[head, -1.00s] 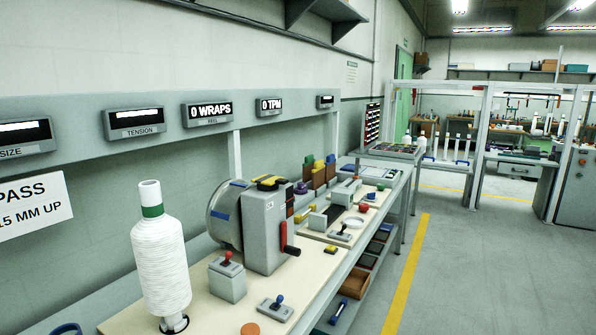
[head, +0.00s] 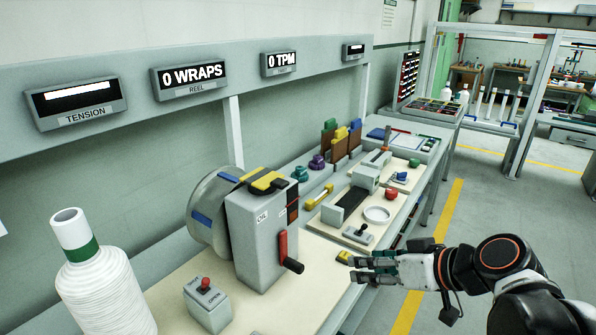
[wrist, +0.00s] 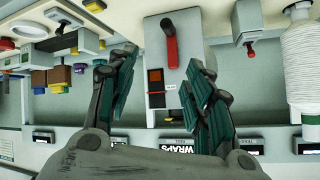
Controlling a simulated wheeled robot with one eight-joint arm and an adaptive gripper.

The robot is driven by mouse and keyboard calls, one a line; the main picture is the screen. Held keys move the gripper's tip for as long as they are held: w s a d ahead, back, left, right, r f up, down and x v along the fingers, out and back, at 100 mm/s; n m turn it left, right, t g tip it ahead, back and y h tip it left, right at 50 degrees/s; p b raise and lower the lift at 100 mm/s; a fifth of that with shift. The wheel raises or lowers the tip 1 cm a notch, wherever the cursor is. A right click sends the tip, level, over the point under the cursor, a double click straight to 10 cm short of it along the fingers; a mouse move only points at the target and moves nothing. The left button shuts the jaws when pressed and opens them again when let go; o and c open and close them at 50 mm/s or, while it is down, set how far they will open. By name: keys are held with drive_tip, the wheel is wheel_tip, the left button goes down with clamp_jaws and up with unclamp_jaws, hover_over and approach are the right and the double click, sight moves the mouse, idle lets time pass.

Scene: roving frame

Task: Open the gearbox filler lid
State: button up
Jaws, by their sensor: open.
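The grey gearbox housing (head: 258,235) stands on the bench with an OIL label and a red crank lever (head: 283,246) on its side. A yellow and black lid (head: 268,182) lies flat on its top and looks closed. My gripper (head: 354,268) is open and empty, to the right of the gearbox, over the bench's front edge. In the wrist view the picture is upside down. There the gearbox (wrist: 153,55) and its red lever (wrist: 169,45) show beyond my open fingers (wrist: 163,65). The lid is hard to make out there.
A white thread cone (head: 100,295) stands at the left front. A small grey box with a red knob (head: 207,303) sits before the gearbox. A small yellow block (head: 344,257) lies by my fingertips. The floor aisle (head: 480,215) at the right is clear.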

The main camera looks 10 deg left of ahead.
sight(286, 186)
drive_tip(key=w+a+r+n+y+p, duration=0.5)
drive_tip(key=w+a+r+n+y, duration=0.1)
drive_tip(key=w+a+r+y, duration=0.15)
drive_tip(key=shift+n+y, duration=0.25)
drive_tip(key=shift+n, duration=0.05)
drive_tip(key=x, duration=0.4)
drive_tip(key=b+x, duration=0.1)
drive_tip(key=x, duration=0.4)
drive_tip(key=r+b+x, duration=0.1)
drive_tip(key=x, duration=0.3)
drive_tip(key=shift+a+f, duration=0.1)
drive_tip(key=shift+a, duration=0.35)
drive_tip(key=shift+c, duration=0.3)
clamp_jaws()
